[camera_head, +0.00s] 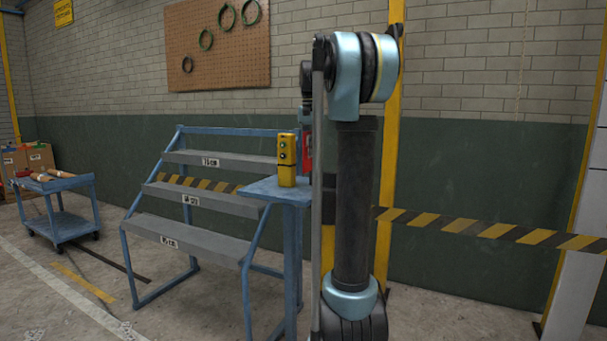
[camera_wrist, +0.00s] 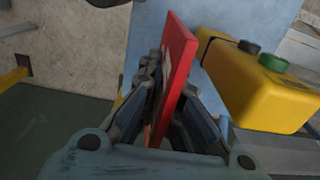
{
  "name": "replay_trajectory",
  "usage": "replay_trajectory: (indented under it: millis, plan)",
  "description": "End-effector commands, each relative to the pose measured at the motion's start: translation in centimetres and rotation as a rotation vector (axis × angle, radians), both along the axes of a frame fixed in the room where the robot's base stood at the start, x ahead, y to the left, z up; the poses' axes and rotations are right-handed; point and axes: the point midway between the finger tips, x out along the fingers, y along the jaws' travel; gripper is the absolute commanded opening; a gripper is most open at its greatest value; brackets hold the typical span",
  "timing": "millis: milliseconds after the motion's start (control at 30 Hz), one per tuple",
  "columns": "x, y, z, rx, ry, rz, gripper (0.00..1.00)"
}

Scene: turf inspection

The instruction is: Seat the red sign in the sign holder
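The red sign (camera_wrist: 178,70) stands up between the fingers of my gripper (camera_wrist: 168,110) in the wrist view, with a thin edge toward the camera and part of a white mark on its face. The fingers are shut on it from both sides. In the head view a red strip of the sign (camera_head: 308,150) shows beside my arm, above the right edge of the small blue table (camera_head: 272,194). The rest of the sign and my gripper are mostly hidden there by my arm. I cannot make out the sign holder in either view.
A yellow button box (camera_head: 287,160) stands on the blue table, close right of the sign in the wrist view (camera_wrist: 262,88). A blue stepped rack (camera_head: 200,203) stands left of the table. A blue cart (camera_head: 58,208) is at far left. Striped tape (camera_head: 490,231) crosses right.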

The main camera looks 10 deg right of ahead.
Motion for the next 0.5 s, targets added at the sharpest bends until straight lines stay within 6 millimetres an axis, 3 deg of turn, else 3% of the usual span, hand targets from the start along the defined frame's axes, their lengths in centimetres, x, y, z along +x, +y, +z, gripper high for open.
replay_trajectory:
  millis: [500]
  plan:
    - [0.0, -0.1, -5.2, 0.0, 0.0, -0.001, 0.0]
